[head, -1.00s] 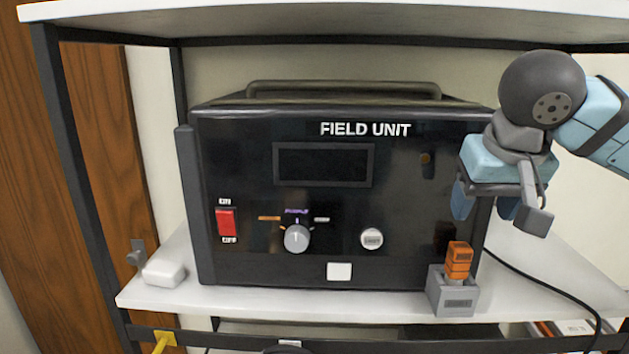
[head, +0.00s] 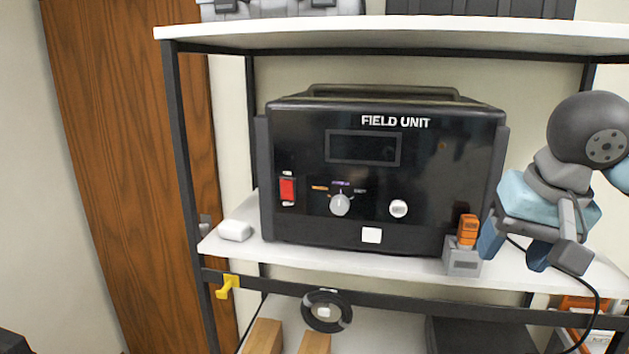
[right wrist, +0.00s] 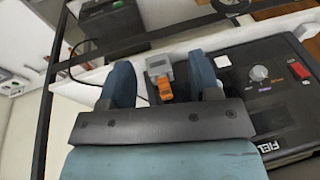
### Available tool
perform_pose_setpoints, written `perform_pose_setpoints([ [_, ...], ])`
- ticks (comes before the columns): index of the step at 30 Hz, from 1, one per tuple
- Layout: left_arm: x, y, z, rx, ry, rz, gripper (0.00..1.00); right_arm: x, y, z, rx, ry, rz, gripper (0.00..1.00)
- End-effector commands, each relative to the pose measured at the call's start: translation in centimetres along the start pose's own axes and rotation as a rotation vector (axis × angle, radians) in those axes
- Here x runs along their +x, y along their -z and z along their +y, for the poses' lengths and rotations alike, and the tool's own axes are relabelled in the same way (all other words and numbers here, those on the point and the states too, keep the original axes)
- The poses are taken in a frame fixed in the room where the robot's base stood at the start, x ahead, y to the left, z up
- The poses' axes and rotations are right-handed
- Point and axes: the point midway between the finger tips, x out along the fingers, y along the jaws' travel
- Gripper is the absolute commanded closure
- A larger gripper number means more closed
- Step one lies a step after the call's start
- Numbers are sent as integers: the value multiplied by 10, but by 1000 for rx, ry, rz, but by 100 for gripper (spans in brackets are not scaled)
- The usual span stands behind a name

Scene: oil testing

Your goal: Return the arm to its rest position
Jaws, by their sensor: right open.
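My right gripper (head: 515,250) is at the right side of the head view, open and empty, in front of the shelf's right part. In the right wrist view its two blue fingers (right wrist: 162,85) are spread apart. The orange block (head: 467,231) stands upright in a grey holder (head: 462,262) on the shelf, just left of the gripper. In the right wrist view the orange block (right wrist: 164,88) and grey holder (right wrist: 158,65) appear between the fingers but beyond them. My left gripper is not in view.
The black field unit (head: 385,170) stands on the white middle shelf (head: 330,262), left of the gripper. A yellow hook (head: 227,286) and a black ring (head: 327,311) are on the lower rail. A cable (head: 590,300) hangs at right.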

Motion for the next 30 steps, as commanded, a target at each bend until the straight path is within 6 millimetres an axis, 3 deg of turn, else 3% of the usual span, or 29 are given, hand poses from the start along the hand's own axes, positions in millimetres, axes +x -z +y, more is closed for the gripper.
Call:
perform_pose_setpoints([
  [9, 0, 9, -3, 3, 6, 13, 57, 61, -62, -78, 240, 325, -496, 43],
  [17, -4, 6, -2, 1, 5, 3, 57, 76, -107, -141, 674, 555, -1133, 43],
  [21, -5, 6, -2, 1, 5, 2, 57, 79, -109, -160, 960, 611, -1500, 43],
  [25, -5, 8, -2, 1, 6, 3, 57, 90, -97, -166, 1253, 616, -1852, 43],
  [30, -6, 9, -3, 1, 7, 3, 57, 127, -73, -156, 1661, 552, -2321, 43],
])
